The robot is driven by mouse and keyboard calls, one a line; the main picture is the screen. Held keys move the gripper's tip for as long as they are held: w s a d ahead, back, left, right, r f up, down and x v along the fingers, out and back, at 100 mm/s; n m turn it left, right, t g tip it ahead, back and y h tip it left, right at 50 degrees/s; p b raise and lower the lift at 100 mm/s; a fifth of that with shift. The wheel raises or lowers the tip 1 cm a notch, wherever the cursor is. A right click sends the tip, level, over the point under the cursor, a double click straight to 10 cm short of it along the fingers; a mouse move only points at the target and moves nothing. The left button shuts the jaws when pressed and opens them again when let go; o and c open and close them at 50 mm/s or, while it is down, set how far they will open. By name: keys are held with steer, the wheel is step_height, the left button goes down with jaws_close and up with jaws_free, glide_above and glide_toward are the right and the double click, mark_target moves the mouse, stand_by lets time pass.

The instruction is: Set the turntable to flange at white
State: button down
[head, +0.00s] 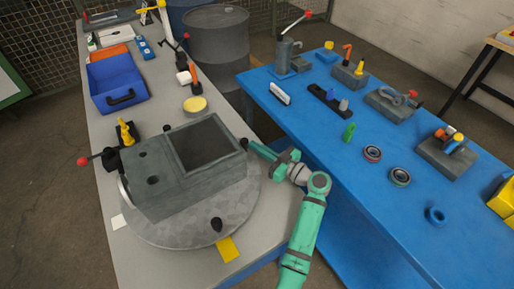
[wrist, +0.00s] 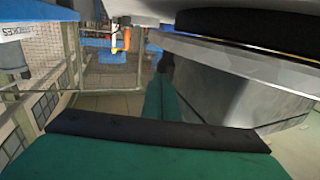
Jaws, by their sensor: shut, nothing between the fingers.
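The turntable (head: 187,232) is a round grey disc on the grey bench. A grey box-shaped housing (head: 165,190) sits on it, with a dark square opening on top facing the back right. A pale curved edge (head: 124,193) shows at the housing's left end; I cannot tell whether it is the flange. A white marker (head: 118,222) lies by the disc's left rim, a yellow marker (head: 229,249) by its front rim. A black knob (head: 217,225) stands on the disc's front. My green gripper (head: 254,147) is shut and empty, right of the housing. In the wrist view its fingers (wrist: 166,62) are close to a disc-like edge.
A blue bin (head: 112,85) and small tools are farther back on the bench. A red-tipped lever (head: 95,158) stands left of the housing. The blue table (head: 330,165) on the right holds several fixtures and rings. Dark drums (head: 218,40) stand behind.

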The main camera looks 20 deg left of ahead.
steer(key=w+v, duration=0.1)
steer(key=v, duration=1.2)
steer(key=shift+w+d, duration=0.25)
steer(key=shift+d, duration=0.5)
